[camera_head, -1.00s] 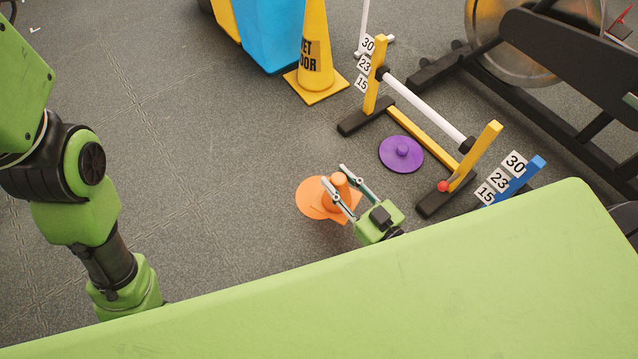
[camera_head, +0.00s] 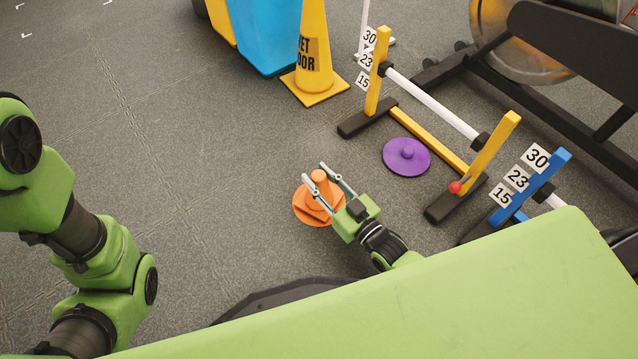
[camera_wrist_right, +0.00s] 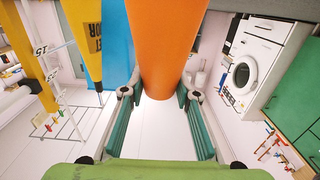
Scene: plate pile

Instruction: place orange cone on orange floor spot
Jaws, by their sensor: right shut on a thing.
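My right gripper (camera_head: 314,172) is shut on the small orange cone (camera_head: 319,178), with one finger on each side of it. The cone looks upright, and its square base overlaps the flat orange floor spot (camera_head: 299,208). The spot's rim shows around the base, mostly on the left and front. I cannot tell whether the base touches the spot.
A purple disc (camera_head: 407,157) with a knob lies right of the spot. Beyond it stands a yellow hurdle (camera_head: 430,140) with a white bar, and a blue post (camera_head: 535,185). A yellow wet-floor cone (camera_head: 314,60) stands behind. The floor to the left is clear.

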